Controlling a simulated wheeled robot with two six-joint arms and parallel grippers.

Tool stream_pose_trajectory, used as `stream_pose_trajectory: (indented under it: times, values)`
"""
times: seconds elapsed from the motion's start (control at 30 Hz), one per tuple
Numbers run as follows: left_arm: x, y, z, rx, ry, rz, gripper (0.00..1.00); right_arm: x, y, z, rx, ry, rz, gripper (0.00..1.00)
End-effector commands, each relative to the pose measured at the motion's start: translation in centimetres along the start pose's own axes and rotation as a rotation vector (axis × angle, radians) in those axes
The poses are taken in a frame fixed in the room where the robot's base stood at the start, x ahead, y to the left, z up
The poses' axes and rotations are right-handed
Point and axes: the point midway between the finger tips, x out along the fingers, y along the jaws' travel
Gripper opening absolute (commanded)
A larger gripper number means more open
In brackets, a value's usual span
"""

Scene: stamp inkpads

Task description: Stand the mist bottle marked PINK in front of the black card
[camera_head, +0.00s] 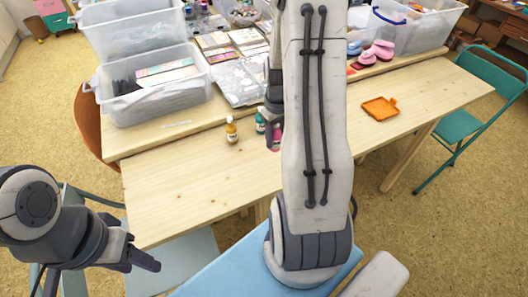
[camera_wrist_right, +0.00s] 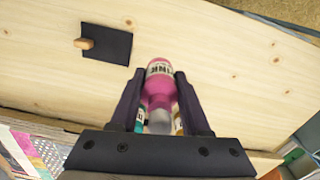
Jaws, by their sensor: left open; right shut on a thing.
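My right gripper (camera_wrist_right: 160,100) is shut on the pink mist bottle (camera_wrist_right: 160,80), whose label faces the wrist camera with only part of its lettering readable. The bottle also shows in the head view (camera_head: 277,138), partly behind my right arm. In the wrist view the black card (camera_wrist_right: 112,46) lies on the bare wood, beyond the bottle and to its left, with a small wooden block (camera_wrist_right: 84,43) at its edge. The card is hidden in the head view. My left gripper (camera_head: 143,260) is open and empty, off the table's near left side.
An amber bottle (camera_head: 231,131) and a teal bottle (camera_head: 260,123) stand on the table (camera_head: 175,193) near the held bottle. An orange tray (camera_head: 380,108) lies to the right. Clear bins (camera_head: 155,101) and stacked pads fill the back. The front left tabletop is clear.

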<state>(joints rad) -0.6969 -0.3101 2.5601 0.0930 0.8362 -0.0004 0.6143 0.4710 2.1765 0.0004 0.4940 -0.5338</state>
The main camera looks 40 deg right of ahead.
Motion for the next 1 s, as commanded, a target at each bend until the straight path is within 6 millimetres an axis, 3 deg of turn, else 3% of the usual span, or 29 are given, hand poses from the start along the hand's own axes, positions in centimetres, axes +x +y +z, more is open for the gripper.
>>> stream_pose_trajectory:
  times: [0.1,0.23,0.53,0.97,1.0]
  values:
    - [0.0,0.0,0.0,0.0,0.0,0.0,0.5,1.3,-2.0,-0.8,-0.005,-0.003,-0.001,0.0]
    - [0.0,0.0,0.0,0.0,0.0,0.0,0.5,1.8,-3.0,-1.3,-0.003,0.0,0.0,0.0]
    - [0.2,0.0,0.0,0.0,0.0,0.0,0.5,5.5,-3.1,-1.3,-0.002,-0.002,-0.001,0.0]
    - [0.5,0.0,0.0,0.0,0.0,0.0,0.5,6.3,-3.1,-1.4,-0.003,0.0,0.0,0.0]
    - [0.4,0.0,0.0,0.0,0.0,0.0,0.5,6.2,-3.1,-1.4,-0.003,0.0,0.0,0.58]
